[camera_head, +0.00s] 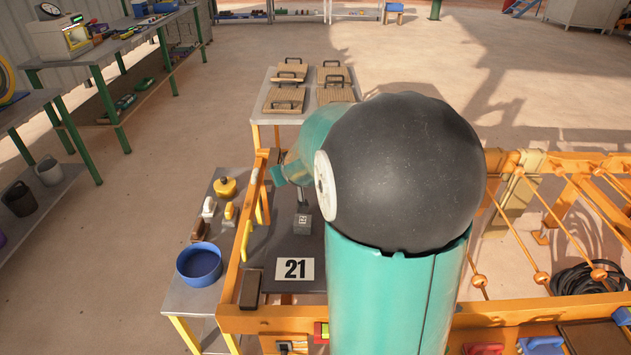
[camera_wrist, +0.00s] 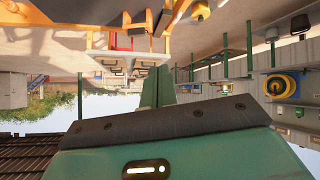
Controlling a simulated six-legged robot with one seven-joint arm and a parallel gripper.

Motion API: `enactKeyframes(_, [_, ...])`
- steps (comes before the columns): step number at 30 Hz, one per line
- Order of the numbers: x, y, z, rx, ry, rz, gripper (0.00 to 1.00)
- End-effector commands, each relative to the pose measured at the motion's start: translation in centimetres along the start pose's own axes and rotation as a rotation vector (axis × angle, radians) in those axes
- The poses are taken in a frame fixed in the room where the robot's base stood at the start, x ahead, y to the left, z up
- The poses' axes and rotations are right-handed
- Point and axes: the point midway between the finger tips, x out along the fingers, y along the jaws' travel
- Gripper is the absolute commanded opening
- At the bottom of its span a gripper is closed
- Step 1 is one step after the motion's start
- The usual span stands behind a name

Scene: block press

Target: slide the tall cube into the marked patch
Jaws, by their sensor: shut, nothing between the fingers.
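The tall cube (camera_head: 301,223) is a small grey block with a dark printed label, standing on the dark bench top (camera_head: 268,236) inside the yellow frame. The marked patch (camera_head: 278,269) is a white rectangle printed "21", nearer the camera than the cube; a gap of dark top separates them. In the wrist view my gripper (camera_wrist: 157,74) has its two green fingers together, with nothing between them. In the head view my arm covers much of the bench, and a teal part of it shows beyond the cube. I cannot make out the cube in the wrist view.
A brown block (camera_head: 251,289) lies left of the patch. A side shelf holds a blue bowl (camera_head: 199,263) and small tools. A table with several handled wooden boards (camera_head: 284,98) stands behind. Yellow rails (camera_head: 560,205) and a coiled black hose (camera_head: 585,280) are at right.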

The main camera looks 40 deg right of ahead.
Motion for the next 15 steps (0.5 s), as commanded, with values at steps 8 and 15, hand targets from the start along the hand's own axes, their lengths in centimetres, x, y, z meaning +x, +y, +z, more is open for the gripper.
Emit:
enactKeyframes(8, [11.0, 8.5, 5.7, 0.054, 0.110, 0.029, 0.00])
enactKeyframes(15, [17.8, 14.0, 13.8, 0.107, 0.222, -0.001, 0.00])
